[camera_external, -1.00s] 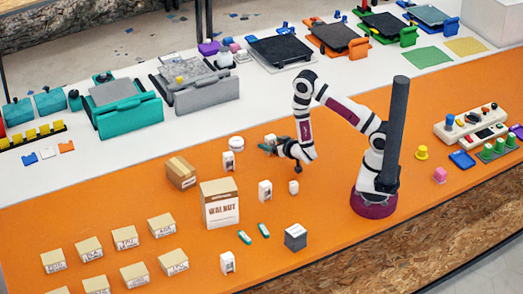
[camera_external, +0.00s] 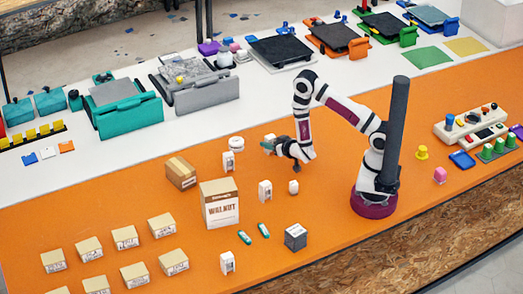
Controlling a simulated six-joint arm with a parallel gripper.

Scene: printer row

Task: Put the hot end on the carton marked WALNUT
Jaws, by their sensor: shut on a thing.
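The carton marked WALNUT (camera_external: 219,196) is a tall tan box with a white printed label, standing upright on the orange table. My gripper (camera_external: 272,147) is up and to the right of it in the picture, apart from it. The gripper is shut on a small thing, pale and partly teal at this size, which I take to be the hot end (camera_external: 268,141). The fingers partly hide it, and its exact shape is too small to tell.
A brown taped box (camera_external: 181,173) stands behind the carton. White holders (camera_external: 265,191) and a white round tub (camera_external: 236,143) stand nearby. Teal-ended pieces (camera_external: 263,230) and a grey cube (camera_external: 295,237) lie in front. Several small cartons (camera_external: 125,237) fill the front left.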

